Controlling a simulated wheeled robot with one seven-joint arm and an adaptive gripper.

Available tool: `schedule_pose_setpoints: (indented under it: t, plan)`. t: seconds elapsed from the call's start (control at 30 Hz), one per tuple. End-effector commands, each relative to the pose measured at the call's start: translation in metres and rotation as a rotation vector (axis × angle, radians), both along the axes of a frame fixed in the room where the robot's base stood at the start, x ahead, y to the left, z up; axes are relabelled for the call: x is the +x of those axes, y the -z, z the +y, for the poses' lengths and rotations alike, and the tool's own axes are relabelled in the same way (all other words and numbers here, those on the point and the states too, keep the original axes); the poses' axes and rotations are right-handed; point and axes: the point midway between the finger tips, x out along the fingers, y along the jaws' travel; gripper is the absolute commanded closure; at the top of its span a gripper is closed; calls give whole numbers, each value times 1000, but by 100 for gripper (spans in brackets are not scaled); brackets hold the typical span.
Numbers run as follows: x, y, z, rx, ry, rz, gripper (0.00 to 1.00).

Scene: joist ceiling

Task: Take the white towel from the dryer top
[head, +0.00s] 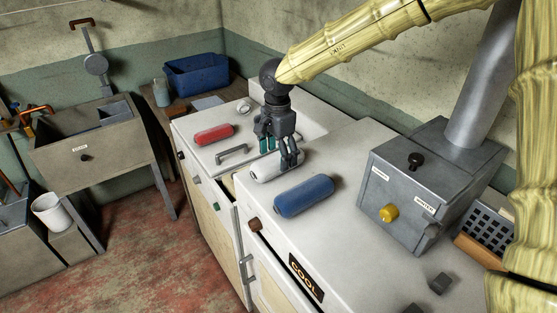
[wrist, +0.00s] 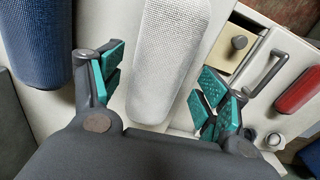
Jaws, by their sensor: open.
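The white towel (head: 272,169) is a rolled cylinder lying on the white machine top (head: 345,160), between a red roll and a blue roll. My gripper (head: 280,158) is above it, pointing down, and partly hides it in the head view. In the wrist view the white towel (wrist: 170,60) runs between the two fingers of my gripper (wrist: 158,95). The fingers, with green pads, are open, with gaps on both sides of the towel. Whether the fingertips are level with it I cannot tell.
A blue roll (head: 304,196) lies close on the near side and a red roll (head: 213,134) on the far side. A grey handle (head: 232,153) lies near the white towel. A grey metal box with a pipe (head: 425,180) stands at right. A blue bin (head: 195,76) stands behind.

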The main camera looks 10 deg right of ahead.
Motion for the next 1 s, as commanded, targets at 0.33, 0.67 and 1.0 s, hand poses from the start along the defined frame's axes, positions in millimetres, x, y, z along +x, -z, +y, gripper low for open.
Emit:
schedule_pose_setpoints:
  t: [0.33, 0.67, 1.0]
  plan:
    - [-1, 23, -1, 0, 0, 1, 25]
    - [-1, 23, -1, 0, 0, 0, 58]
    - [0, 22, -1, 0, 0, 0, 77]
